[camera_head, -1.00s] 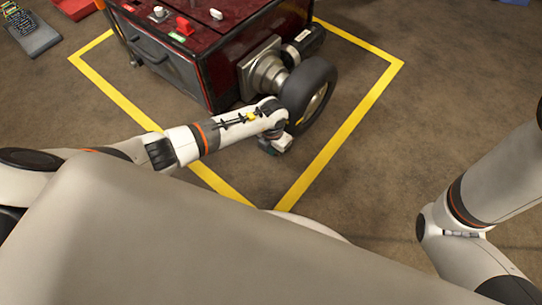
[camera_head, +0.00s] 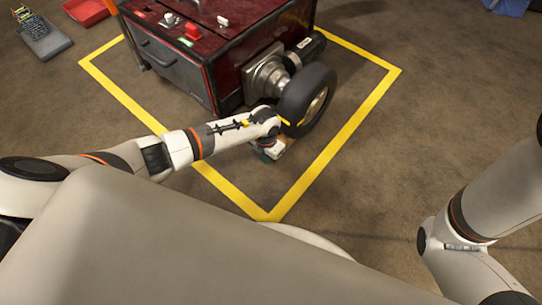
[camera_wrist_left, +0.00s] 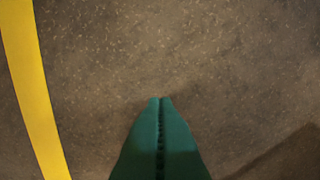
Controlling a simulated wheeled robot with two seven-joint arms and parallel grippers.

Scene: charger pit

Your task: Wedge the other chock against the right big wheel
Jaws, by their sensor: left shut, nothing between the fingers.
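The right big wheel (camera_head: 307,98), a black tyre with a pale hub, stands at the right side of the dark red cart (camera_head: 222,52). A small orange-brown piece (camera_head: 288,142) shows at the wheel's foot, partly behind my left arm. It may be the chock, but I cannot tell, nor whether it touches the tyre. My left gripper (camera_head: 267,154) is low by the floor, just in front of the wheel. In the left wrist view its green fingers (camera_wrist_left: 160,100) are shut and empty above bare floor. My right gripper is out of view.
A yellow floor line (camera_head: 330,150) surrounds the cart; it also shows in the left wrist view (camera_wrist_left: 32,90). A red tray (camera_head: 88,12) and a grey case (camera_head: 47,38) lie at the far left. A blue thing (camera_head: 508,6) is at the top right. The right floor is clear.

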